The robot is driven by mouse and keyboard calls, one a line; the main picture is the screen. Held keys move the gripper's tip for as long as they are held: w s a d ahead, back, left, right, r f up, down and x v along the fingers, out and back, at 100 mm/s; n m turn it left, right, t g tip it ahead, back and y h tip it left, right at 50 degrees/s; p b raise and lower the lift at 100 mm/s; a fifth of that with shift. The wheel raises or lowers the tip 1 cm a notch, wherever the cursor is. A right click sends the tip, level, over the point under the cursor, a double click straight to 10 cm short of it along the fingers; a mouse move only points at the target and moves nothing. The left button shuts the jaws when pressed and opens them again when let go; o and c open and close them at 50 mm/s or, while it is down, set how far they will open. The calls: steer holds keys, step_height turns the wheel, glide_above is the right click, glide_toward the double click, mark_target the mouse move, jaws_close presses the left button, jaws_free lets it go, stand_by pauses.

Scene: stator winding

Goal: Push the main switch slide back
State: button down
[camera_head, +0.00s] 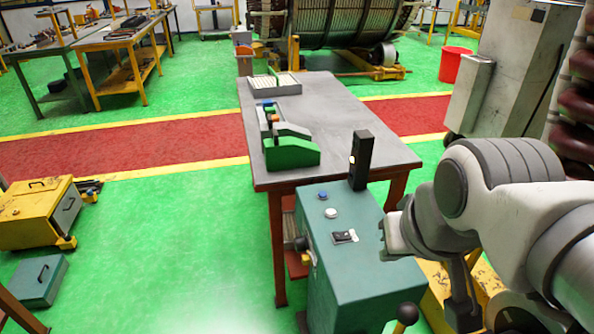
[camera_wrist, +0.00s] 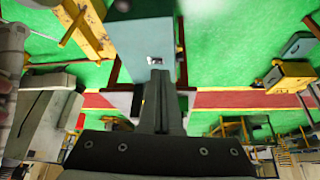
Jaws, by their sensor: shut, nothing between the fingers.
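The main switch slide (camera_head: 344,237) is a small black piece with a pale end on the sloping top of a teal control cabinet (camera_head: 350,285). In the wrist view the switch (camera_wrist: 155,60) shows on the cabinet top just beyond my fingertips. My gripper (camera_head: 384,238) is shut and empty. In the head view it is to the right of the switch, by the cabinet's right edge, with a gap in the picture between them. In the wrist view the shut fingers (camera_wrist: 160,78) point at the switch; I cannot tell how high above it they are.
A blue button (camera_head: 322,196) and a white button (camera_head: 331,213) are on the cabinet top. A black upright post (camera_head: 361,160) stands behind them. A black-knobbed lever (camera_head: 406,314) is at the cabinet's front right. A grey table (camera_head: 355,125) holding a green device (camera_head: 292,152) stands behind.

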steer(key=w+a+f+n+g+b, duration=0.1)
steer(key=w+a+f+b, duration=0.2)
steer(key=w+f+b, duration=0.9)
steer(key=n, duration=0.1)
glide_above(305, 259)
step_height(305, 259, down, 15)
steer(key=shift+s+d+g+y, duration=0.15)
steer(key=shift+s+g+y, duration=0.25)
steer(key=shift+s, duration=0.05)
steer(key=b+x, duration=0.3)
steer(key=x, duration=0.7)
steer(key=shift+s, duration=0.15)
steer(key=shift+s+d, duration=0.2)
steer(key=shift+s, duration=0.9)
steer(key=shift+f, duration=0.1)
